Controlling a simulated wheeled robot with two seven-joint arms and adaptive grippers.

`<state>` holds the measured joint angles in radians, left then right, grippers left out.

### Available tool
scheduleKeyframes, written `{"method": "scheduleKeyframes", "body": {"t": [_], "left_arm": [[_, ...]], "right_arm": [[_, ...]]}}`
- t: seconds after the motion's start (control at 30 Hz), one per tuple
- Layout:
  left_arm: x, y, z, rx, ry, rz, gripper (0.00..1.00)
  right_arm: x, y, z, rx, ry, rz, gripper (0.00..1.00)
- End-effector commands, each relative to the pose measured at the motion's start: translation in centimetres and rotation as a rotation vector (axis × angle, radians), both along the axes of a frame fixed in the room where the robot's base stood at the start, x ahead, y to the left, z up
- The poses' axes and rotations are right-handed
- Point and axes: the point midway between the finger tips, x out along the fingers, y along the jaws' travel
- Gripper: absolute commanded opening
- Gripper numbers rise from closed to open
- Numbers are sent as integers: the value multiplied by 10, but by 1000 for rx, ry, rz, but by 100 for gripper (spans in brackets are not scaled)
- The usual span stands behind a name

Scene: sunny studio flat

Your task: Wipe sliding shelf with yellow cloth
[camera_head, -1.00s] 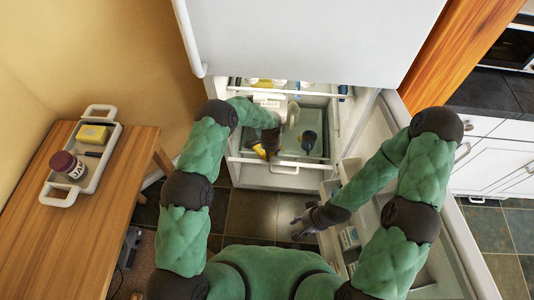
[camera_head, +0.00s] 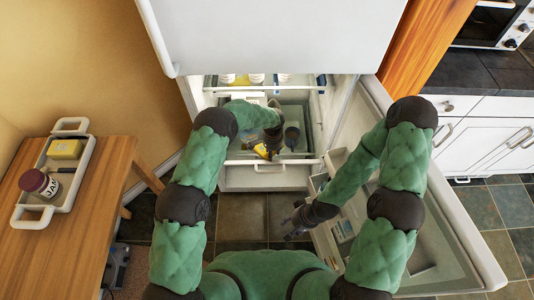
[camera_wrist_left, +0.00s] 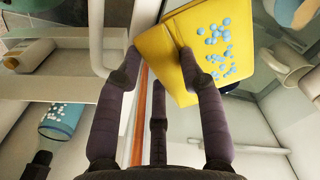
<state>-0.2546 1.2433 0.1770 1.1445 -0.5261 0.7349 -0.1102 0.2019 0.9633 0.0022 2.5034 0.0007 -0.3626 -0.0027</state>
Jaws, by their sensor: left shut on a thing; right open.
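The yellow cloth (camera_head: 262,152) shows in the head view as a small patch at my left gripper (camera_head: 270,146), inside the open fridge. In the left wrist view the cloth (camera_wrist_left: 205,45) is a flat yellow piece with several light blue dots. My left gripper's dark fingers (camera_wrist_left: 157,58) are shut on its near edge. The sliding shelf (camera_head: 298,112) is a pulled-out glass shelf with a white front rail; the gripper is over its front part. I cannot tell whether the cloth touches it. My right gripper (camera_head: 298,218) is open and empty, low beside the open door.
A white drawer (camera_head: 265,178) lies below. The open fridge door (camera_head: 440,215) is at right.

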Motion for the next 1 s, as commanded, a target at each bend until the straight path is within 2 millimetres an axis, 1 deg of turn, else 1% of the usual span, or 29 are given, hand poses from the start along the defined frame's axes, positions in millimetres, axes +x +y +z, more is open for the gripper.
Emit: {"method": "scheduleKeyframes", "body": {"t": [0.03,0.7,0.83,1.0], "left_arm": [[0,-5,-2,-1,-1,-2,12],[0,-56,-2,-1,-1,-1,12],[0,-63,-2,-1,1,0,12],[0,-65,-1,-1,1,0,12]], "right_arm": [[0,0,-4,0,0,-1,46],[-1,0,-30,0,2,-2,46],[-1,0,-34,0,3,-1,46],[-2,0,-34,1,4,-2,46]]}}
